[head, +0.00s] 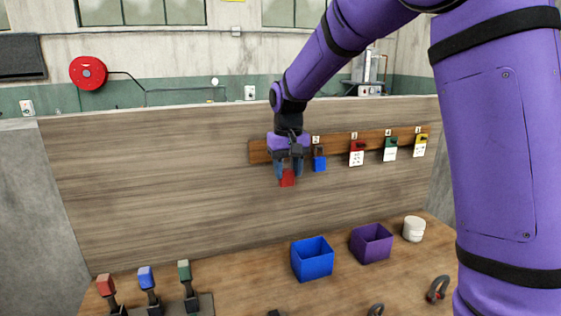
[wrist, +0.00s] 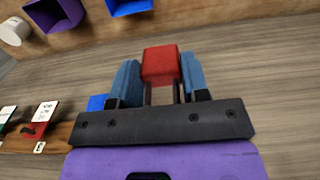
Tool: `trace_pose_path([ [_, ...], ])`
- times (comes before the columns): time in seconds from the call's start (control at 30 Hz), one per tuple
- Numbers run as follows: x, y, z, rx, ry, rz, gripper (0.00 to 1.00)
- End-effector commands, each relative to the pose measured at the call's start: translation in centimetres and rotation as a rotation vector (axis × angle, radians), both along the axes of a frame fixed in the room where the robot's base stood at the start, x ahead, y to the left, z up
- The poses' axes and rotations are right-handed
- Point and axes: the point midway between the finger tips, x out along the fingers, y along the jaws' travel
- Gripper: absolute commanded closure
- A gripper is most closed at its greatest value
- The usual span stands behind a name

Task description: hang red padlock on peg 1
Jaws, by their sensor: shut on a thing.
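The red padlock (head: 287,178) is held between the fingers of my gripper (head: 289,167), in front of the left end of the wooden peg rail (head: 259,153). In the wrist view the red padlock (wrist: 160,64) sits between the two blue fingertips of my gripper (wrist: 156,82), its shackle pointing toward the rail side. My gripper hides the rail's left end, so peg 1 and its label do not show, and I cannot tell if the shackle touches a peg. A blue padlock (head: 319,163) hangs under label 2, just right of my gripper.
Red, green and yellow lockout items with white tags (head: 356,157) hang farther right on the rail. Below stand a blue bin (head: 312,260), a purple bin (head: 371,243) and a white container (head: 414,229). Levers with red, blue and green handles (head: 146,278) stand at the front left.

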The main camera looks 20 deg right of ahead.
Motion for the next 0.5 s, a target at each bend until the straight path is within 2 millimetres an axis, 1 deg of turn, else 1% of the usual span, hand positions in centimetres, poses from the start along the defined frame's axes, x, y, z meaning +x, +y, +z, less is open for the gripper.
trace_pose_path([
  [0.17, 0.3, 0.0, 0.0, 0.0, 0.0, 0.0, 0.84],
  [0.5, 1.9, 0.0, -0.2, -0.001, 0.0, 0.0, 0.84],
])
